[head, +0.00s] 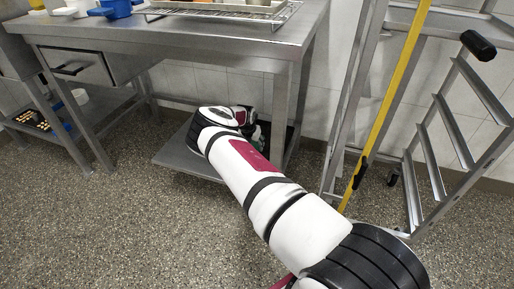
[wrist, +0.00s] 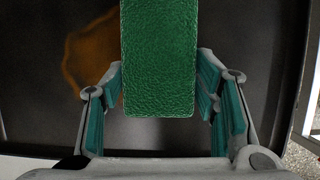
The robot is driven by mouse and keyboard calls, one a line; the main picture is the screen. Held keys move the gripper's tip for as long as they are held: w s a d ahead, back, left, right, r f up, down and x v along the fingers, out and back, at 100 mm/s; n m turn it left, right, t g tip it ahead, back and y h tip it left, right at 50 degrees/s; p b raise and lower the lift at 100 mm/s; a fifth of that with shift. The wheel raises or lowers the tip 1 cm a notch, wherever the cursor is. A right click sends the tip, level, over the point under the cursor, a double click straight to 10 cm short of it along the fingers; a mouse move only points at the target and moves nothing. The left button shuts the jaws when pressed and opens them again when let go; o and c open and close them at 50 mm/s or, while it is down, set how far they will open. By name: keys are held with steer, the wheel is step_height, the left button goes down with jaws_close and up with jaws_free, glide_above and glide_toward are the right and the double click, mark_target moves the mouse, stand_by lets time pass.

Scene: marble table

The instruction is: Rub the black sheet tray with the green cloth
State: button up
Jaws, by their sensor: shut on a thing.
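The green cloth (wrist: 158,60), a textured rectangular block shape, fills the middle of the wrist view. My gripper (wrist: 160,72) is shut on it, with a finger on each side. The black sheet tray (wrist: 245,50) lies beyond the cloth and spans most of the wrist view. An orange-brown stain (wrist: 85,55) shows on the tray, left of the cloth. I cannot tell whether the cloth touches the tray. In the head view my arm reaches down to the low shelf under the table, and the arm hides most of the gripper and tray there.
A steel table (head: 180,32) stands above the low shelf (head: 185,160), with its leg (head: 279,115) close right of my arm. A wire rack (head: 225,12) and blue containers (head: 117,8) are on top. A metal trolley rack (head: 440,120) stands right. The speckled floor in front is clear.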

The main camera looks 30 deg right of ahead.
steer(key=shift+w+a+b, duration=1.45)
steer(key=shift+w+a, duration=0.25)
steer(key=shift+w, duration=0.3)
steer(key=shift+w+a, duration=0.45)
steer(key=shift+w, duration=0.25)
steer(key=shift+s+d+r+p, duration=0.1)
steer(key=shift+s+d+p, duration=0.6)
steer(key=shift+p, duration=0.4)
steer(key=shift+s+d+p, duration=0.45)
steer(key=shift+s+p, duration=0.2)
steer(key=shift+s, duration=0.05)
steer(key=shift+s+d+p, duration=0.45)
steer(key=shift+s+p, duration=0.2)
steer(key=shift+s, duration=0.05)
steer(key=shift+s+d+f+p, duration=0.25)
steer(key=shift+s+d+p, duration=0.35)
steer(key=shift+s, duration=0.2)
steer(key=shift+s+d+r+p, duration=0.1)
steer(key=shift+s+d+p, duration=1.05)
steer(key=shift+s, duration=0.25)
steer(key=shift+s+d+r+p, duration=0.1)
steer(key=shift+s+d+p, duration=0.95)
steer(key=shift+s, duration=0.3)
steer(key=shift+s+d+f+p, duration=0.15)
steer(key=shift+s+d+p, duration=0.55)
steer(key=shift+s, duration=0.35)
